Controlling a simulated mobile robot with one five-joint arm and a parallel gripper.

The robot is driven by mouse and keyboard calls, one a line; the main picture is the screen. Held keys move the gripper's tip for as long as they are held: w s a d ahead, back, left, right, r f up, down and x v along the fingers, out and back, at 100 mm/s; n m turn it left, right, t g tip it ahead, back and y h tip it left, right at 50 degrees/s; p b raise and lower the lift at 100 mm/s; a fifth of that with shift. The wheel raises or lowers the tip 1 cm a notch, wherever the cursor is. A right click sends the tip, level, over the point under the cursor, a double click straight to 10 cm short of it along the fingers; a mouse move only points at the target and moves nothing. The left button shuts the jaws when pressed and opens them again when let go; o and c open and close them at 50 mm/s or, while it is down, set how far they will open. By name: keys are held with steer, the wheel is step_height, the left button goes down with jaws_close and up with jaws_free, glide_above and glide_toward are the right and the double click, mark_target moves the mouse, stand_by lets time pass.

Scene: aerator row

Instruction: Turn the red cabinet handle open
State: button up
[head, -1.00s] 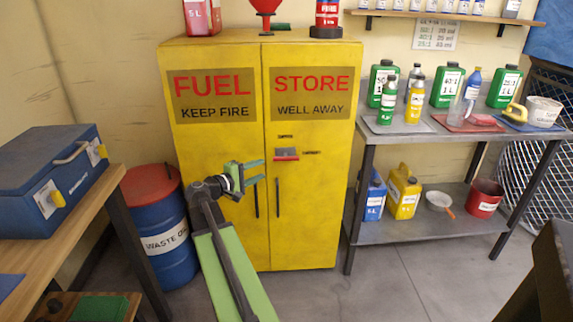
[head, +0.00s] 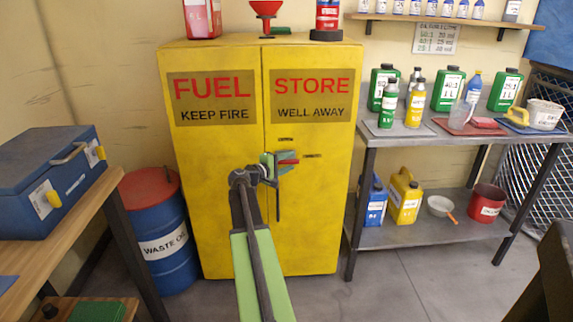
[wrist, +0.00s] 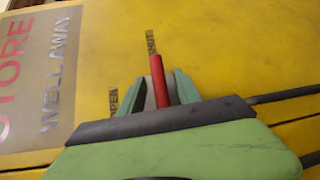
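The red handle (head: 289,161) is on the right door of the yellow cabinet (head: 225,220), lying about level and pointing right. In the wrist view the handle (wrist: 160,85) points toward the small label SHUT (wrist: 152,42); the label OPEN (wrist: 113,100) is off to its left. My gripper (head: 274,163) is at the handle, and in the wrist view its green fingers (wrist: 158,92) stand apart on either side of the handle. A gap shows on the left side; the right finger is close to it. The handle's grey mounting plate is partly hidden by my gripper.
A blue drum (head: 162,235) stands left of the cabinet. A workbench with a blue toolbox (head: 50,185) is at the left. A metal table (head: 420,135) with bottles and cans stands at the right. A red can and funnel are on the cabinet top.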

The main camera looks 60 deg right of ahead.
steer(key=shift+c, duration=0.4)
jaws_close()
steer(key=shift+a, duration=0.25)
steer(key=shift+d+r, duration=0.15)
